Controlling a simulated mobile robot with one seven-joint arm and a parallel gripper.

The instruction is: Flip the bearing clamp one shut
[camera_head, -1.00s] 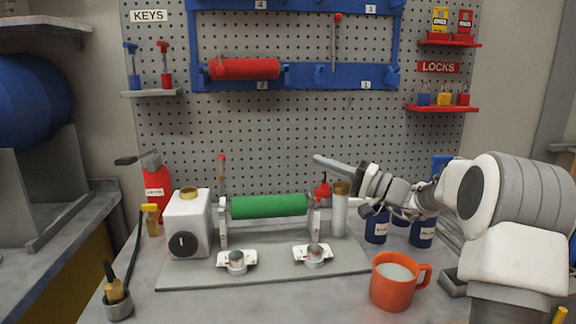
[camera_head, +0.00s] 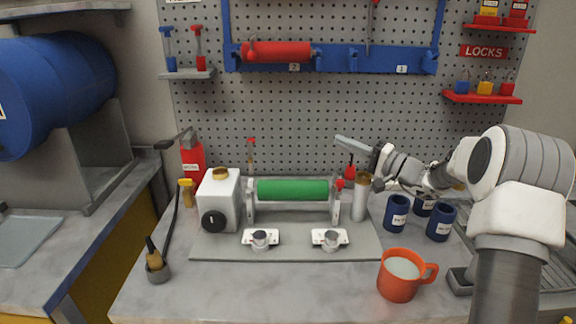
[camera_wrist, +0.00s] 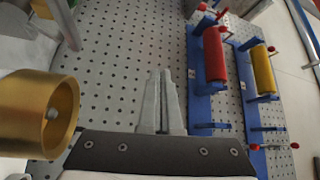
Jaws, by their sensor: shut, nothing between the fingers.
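The coater carries a green roller (camera_head: 293,189) between a left bearing stand (camera_head: 250,203) and a right bearing stand (camera_head: 336,205). An upright rod with a red tip (camera_head: 251,150) rises at the left stand. A small red knob (camera_head: 340,184) shows at the right stand. No number on the stands is readable, so I cannot tell which clamp is one. My gripper (camera_head: 338,139) is shut and empty, above and behind the right end of the roller, apart from both stands. In the wrist view its pale fingers (camera_wrist: 162,98) are together before the pegboard.
A brass-topped cylinder (camera_head: 360,197) stands right of the roller; its brass cap (camera_wrist: 35,112) is close in the wrist view. A white tank (camera_head: 219,199) stands left. An orange mug (camera_head: 398,275) and blue cups (camera_head: 397,211) stand right. A blue rack (camera_head: 340,60) hangs behind.

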